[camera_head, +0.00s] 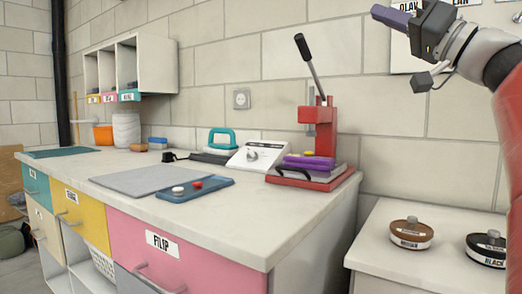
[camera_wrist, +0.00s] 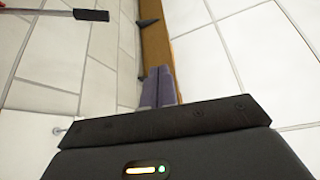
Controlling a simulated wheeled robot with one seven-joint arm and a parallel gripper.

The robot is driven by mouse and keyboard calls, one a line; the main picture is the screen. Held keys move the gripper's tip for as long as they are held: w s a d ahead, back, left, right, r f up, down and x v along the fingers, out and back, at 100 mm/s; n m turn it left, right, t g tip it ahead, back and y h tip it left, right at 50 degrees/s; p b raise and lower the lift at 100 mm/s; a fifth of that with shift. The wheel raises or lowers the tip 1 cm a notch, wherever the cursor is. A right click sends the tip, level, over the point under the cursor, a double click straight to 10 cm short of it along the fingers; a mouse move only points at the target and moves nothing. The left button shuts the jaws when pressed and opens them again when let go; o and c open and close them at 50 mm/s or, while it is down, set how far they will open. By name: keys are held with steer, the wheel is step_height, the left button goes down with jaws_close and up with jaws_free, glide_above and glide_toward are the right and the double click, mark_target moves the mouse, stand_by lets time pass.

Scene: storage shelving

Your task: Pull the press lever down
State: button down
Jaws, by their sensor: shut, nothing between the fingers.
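The red press (camera_head: 322,138) stands at the right end of the white countertop. Its lever (camera_head: 307,52) is a metal rod with a black grip, raised and tilted up to the left. A purple block lies on the press base. In the wrist view the lever's black grip (camera_wrist: 91,15) shows at the upper left. My gripper (camera_head: 388,16) is at the upper right of the head view, high above the counter and well right of the lever, not touching it. In the wrist view its purple-grey fingers (camera_wrist: 159,86) are together with nothing between them.
A white control box (camera_head: 255,154) stands left of the press. A blue tray (camera_head: 196,187) with small items and a grey mat (camera_head: 140,180) lie on the counter. A lower white cabinet at right holds brown (camera_head: 411,234) and black (camera_head: 487,248) round containers. The air between gripper and lever looks clear.

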steer(key=a+f+m+g+h+b, duration=0.1)
steer(key=a+f+m+h+b, duration=0.15)
steer(key=f, duration=0.85)
steer(key=a+f+m+g+h+b, duration=0.15)
steer(key=a+f+h, duration=0.25)
steer(key=f, duration=0.7)
steer(key=a+f+m+g+h+b, duration=0.1)
steer(key=a+f+m+g+h, duration=0.15)
steer(key=f, duration=0.75)
steer(key=s+d+f+g+h+b, duration=0.1)
steer(key=s+f+g+h+b, duration=0.15)
steer(key=s+f, duration=0.75)
steer(key=s+d+f+g+h+b, duration=0.1)
steer(key=s+f+h, duration=0.25)
steer(key=f, duration=1.25)
steer(key=s+d+f+g+h+b, duration=0.1)
steer(key=s+f+g+h+b, duration=0.15)
steer(key=s+f, duration=0.75)
steer(key=w+r+p, duration=0.3)
steer(key=r+p, duration=0.8)
steer(key=p, duration=0.3)
steer(key=shift+w+t, duration=0.25)
steer(key=shift+t, duration=0.05)
steer(key=shift+r, duration=0.1)
